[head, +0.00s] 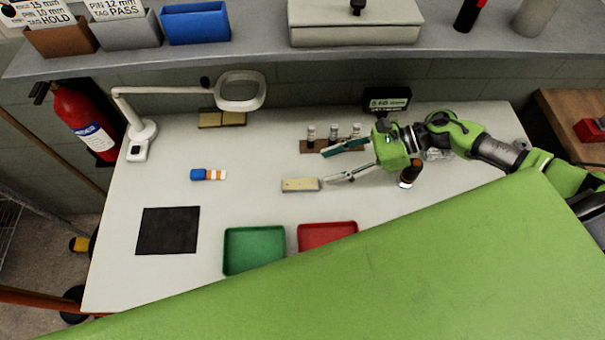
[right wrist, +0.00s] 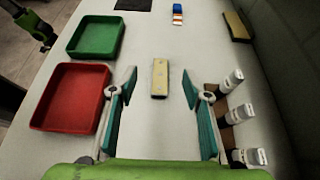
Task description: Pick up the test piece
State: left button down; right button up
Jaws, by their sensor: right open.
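A small flat tan block, which looks like the test piece (head: 300,185), lies on the pale workbench (head: 255,200). In the right wrist view the tan block (right wrist: 160,78) lies ahead, between the lines of the two fingers. My right gripper (head: 324,167) is open with its teal-padded fingers spread, empty and just right of the block. Its fingers also show wide apart in the right wrist view (right wrist: 160,84). A green and black part at that view's top left looks like my left gripper (right wrist: 40,32); its jaws are too small to read.
A green tray (head: 254,250) and a red tray (head: 327,235) stand in front. Several small vials (head: 333,132) stand in a brown rack behind my right fingers. A blue, orange and white item (head: 208,175) and a black mat (head: 168,230) lie left. A magnifier lamp (head: 240,92) stands behind.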

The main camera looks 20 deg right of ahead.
aim_at(302, 183)
notch_tip(302, 183, down, 2)
jog(key=shift+f+b, duration=0.2)
jog(key=shift+b, duration=0.75)
notch_tip(302, 183, down, 4)
jog(key=b, duration=0.4)
jog(key=shift+w, duration=0.15)
jog(key=p+x, duration=0.1)
jog(key=x, duration=0.1)
jog(key=p+x, duration=0.1)
jog(key=x, duration=0.1)
jog(key=p+x, duration=0.1)
jog(key=x, duration=0.1)
jog(key=shift+w+a+r+p, duration=0.2)
jog(key=shift+a+r+p, duration=0.1)
jog(key=shift+a+p, duration=0.15)
jog(key=shift+w+a+f, duration=0.1)
jog(key=shift+a+f, duration=0.2)
pick_arm(q)
jog(key=f, duration=0.3)
jog(key=shift+w+d, duration=0.15)
jog(key=shift+w, duration=0.2)
pick_arm(e)
jog(key=c, duration=1.2)
